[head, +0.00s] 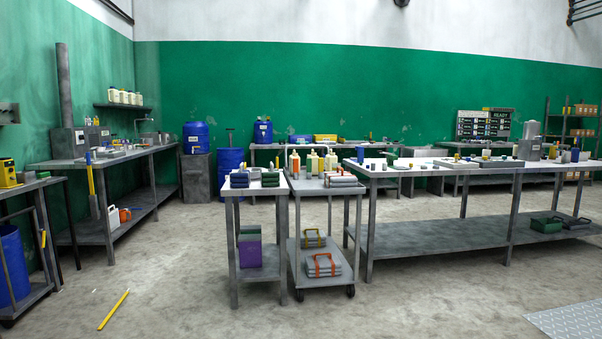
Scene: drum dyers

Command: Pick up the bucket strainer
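I cannot clearly make out a bucket strainer; objects on the far benches are too small to tell. Candidate places are the long left bench (104,162) with grey metal trays and boxes, the small table (234,191) and wheeled cart (304,185) in the middle, and the long table (430,176) at the right. A blue bucket-like container (12,266) stands on the lower shelf of a rack at the left edge. Neither of my grippers is in view.
A yellow stick (114,309) lies on the floor at the front left. Blue drums (196,137) stand by the back wall. A metal floor plate (570,318) lies at the lower right. Open concrete floor lies in front of the tables and between the left bench and the middle table.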

